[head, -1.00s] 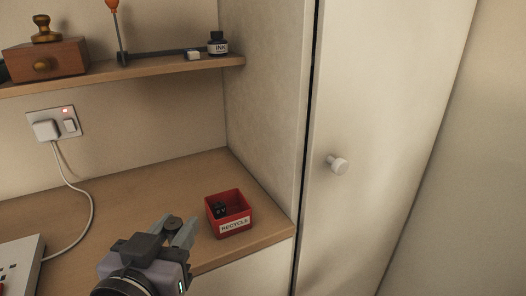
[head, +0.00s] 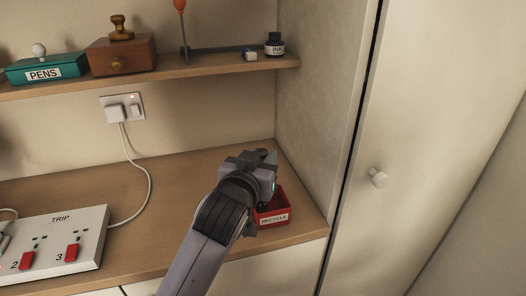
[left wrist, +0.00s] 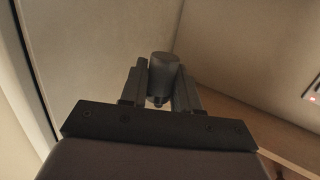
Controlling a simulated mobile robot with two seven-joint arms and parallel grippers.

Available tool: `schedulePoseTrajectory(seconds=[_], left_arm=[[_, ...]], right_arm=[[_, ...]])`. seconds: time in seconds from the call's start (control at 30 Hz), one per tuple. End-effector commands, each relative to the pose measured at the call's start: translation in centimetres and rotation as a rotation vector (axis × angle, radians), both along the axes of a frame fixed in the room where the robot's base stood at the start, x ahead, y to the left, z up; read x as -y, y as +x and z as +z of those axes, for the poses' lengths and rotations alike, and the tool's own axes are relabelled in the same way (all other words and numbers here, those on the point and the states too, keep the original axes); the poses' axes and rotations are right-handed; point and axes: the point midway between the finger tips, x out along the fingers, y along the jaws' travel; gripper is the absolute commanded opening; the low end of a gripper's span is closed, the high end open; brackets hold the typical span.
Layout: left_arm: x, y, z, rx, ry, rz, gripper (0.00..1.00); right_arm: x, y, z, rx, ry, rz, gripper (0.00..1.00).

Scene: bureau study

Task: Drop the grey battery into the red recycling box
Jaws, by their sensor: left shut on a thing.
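The red recycling box (head: 273,219), labelled RECYCLE, stands on the desk near its right end. My left arm and wrist cover part of it in the head view. My left gripper (head: 264,156) is over the back of the box in the picture; its height above the box is hard to tell. In the left wrist view the grey battery (left wrist: 164,68), a short dark cylinder, is held between the fingers of the left gripper (left wrist: 160,85). The battery is hidden or not distinct in the head view. My right gripper is not in view.
A white TRIP panel (head: 62,240) with red switches lies at the left of the desk. A plug and cable (head: 122,110) are at the wall. The shelf (head: 200,72) above holds a PENS box, a wooden box and an ink bottle. A tall cabinet wall (head: 325,100) bounds the right.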

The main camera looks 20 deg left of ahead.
Motion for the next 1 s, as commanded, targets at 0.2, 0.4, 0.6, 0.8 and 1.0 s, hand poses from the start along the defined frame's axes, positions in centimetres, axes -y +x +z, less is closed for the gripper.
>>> schedulePoseTrajectory(seconds=[0.2,0.4,0.6,0.8,1.0], left_arm=[[0.0,0.0,-2.7,0.001,0.002,-0.001,0.00],[0.0,-0.1,-4.6,0.001,0.001,-0.001,0.00],[0.1,-0.1,-5.2,0.002,0.001,-0.002,0.00],[0.1,-0.1,-5.1,0.001,0.001,-0.002,0.00],[0.1,-0.1,-5.1,0.001,0.001,-0.002,0.61]], right_arm=[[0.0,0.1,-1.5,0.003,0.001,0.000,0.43],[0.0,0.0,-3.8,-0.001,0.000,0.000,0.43],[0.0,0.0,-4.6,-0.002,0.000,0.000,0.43],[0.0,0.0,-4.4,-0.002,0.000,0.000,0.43],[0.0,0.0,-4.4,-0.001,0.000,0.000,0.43]])
